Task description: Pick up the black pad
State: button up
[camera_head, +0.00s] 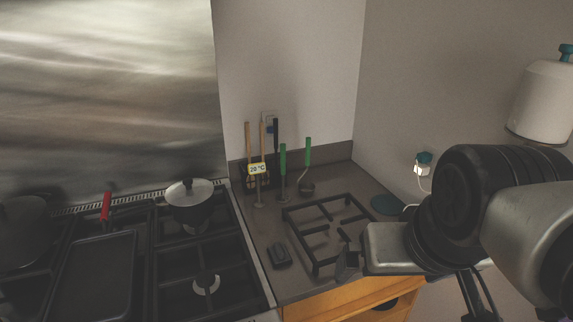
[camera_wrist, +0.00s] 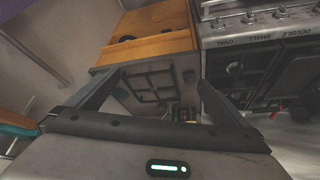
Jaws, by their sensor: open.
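A small black pad-like block (camera_head: 279,254) lies flat on the grey counter, between the stove and a black grate. In the wrist view a small dark shape (camera_wrist: 188,76), likely the same block, shows near the right fingertip. My gripper (camera_head: 347,262) is over the front right part of the counter, to the right of the block and apart from it. In the wrist view my gripper (camera_wrist: 158,79) has its two fingers spread wide with nothing between them. The far finger is partly hidden in the head view.
Upright utensils (camera_head: 265,165) stand behind. The stove (camera_head: 205,262) at left carries a lidded pot (camera_head: 190,203) and a red-handled griddle pan (camera_head: 97,275). A wall (camera_head: 430,90) bounds the right side.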

aim_at(278, 255)
jog(key=j+u, duration=0.15)
jog(key=u, duration=0.15)
jog(key=k+j+u, duration=0.1)
jog(key=u, duration=0.25)
jog(key=l+u, duration=0.1)
jog(key=u, duration=0.35)
jog(key=l+u, duration=0.1)
jog(key=u, duration=0.85)
jog(key=j+z, duration=0.1)
jog(key=z, duration=0.4)
jog(key=i+j+z, duration=0.1)
jog(key=z, duration=0.4)
jog(key=k+z, duration=0.2)
jog(key=z, duration=0.45)
jog(key=k+j+z, duration=0.15)
jog(key=k+j, duration=0.15)
jog(key=i+j+z, duration=0.1)
jog(key=i+j, duration=0.1)
jog(key=i, duration=0.05)
